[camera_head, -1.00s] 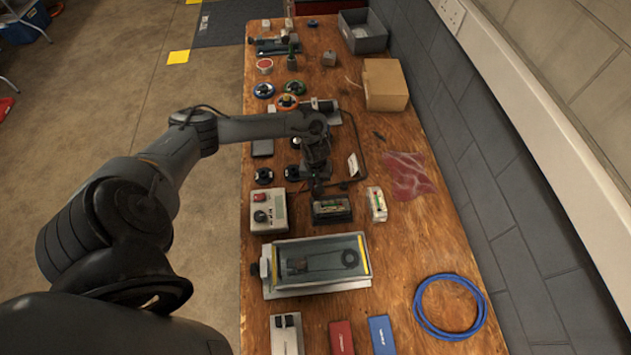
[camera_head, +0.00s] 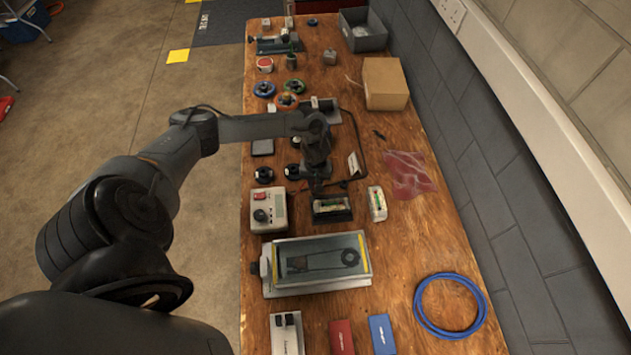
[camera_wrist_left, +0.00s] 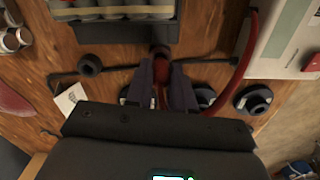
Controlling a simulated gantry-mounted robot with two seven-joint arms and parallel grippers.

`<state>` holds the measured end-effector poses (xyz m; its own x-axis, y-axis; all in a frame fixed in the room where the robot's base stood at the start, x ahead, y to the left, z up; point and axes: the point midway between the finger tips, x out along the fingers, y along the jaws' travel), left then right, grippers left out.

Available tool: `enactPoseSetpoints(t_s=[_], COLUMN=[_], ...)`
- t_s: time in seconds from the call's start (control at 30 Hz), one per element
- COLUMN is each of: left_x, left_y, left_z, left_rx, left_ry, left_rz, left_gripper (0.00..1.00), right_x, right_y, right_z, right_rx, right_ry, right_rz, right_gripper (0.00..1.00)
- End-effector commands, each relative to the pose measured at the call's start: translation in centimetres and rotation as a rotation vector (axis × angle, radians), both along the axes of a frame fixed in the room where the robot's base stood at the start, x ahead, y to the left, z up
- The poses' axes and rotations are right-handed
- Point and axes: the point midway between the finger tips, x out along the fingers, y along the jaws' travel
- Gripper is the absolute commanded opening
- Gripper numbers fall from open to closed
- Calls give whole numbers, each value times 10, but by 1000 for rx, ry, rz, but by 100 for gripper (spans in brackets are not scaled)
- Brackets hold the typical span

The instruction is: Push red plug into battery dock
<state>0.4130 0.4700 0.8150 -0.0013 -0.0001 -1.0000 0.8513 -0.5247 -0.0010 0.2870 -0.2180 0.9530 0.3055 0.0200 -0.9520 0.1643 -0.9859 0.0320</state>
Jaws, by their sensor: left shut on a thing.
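The battery dock (camera_head: 345,216) is a dark tray holding several cells. It also shows at the top of the left wrist view (camera_wrist_left: 120,32). My left gripper (camera_head: 317,190) points down just behind the dock. In the left wrist view its two dark fingers (camera_wrist_left: 165,85) are shut on the red plug (camera_wrist_left: 160,52), close to the dock's near edge. The fingers hide most of the plug, and I cannot tell whether it touches the dock. A red cable (camera_wrist_left: 243,65) curves away to the right. My right gripper is not in view.
A grey box with a red switch (camera_head: 278,213) stands left of the dock, a small pale block (camera_head: 377,204) right of it. A lidded case (camera_head: 318,286) lies in front. A black cable (camera_wrist_left: 110,69) and round black pieces (camera_wrist_left: 254,99) surround the gripper.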

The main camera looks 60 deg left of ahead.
Motion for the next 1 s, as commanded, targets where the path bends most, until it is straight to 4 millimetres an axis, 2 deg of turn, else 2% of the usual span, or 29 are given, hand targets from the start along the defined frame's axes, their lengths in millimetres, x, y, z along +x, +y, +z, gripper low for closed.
enactPoseSetpoints(t_s=[0.87, 0.9, 1.0], left_x=[0, 0, 0], left_y=[0, 0, 0], left_z=[-20, -20, -20], left_rx=[0, 0, 0], left_ry=[0, 0, 0], left_rz=[0, 0, 0], left_gripper=[0, 24, 39], right_x=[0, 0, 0], right_y=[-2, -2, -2], right_z=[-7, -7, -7], right_rx=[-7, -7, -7], right_ry=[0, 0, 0], right_rz=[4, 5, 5], right_gripper=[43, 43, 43])
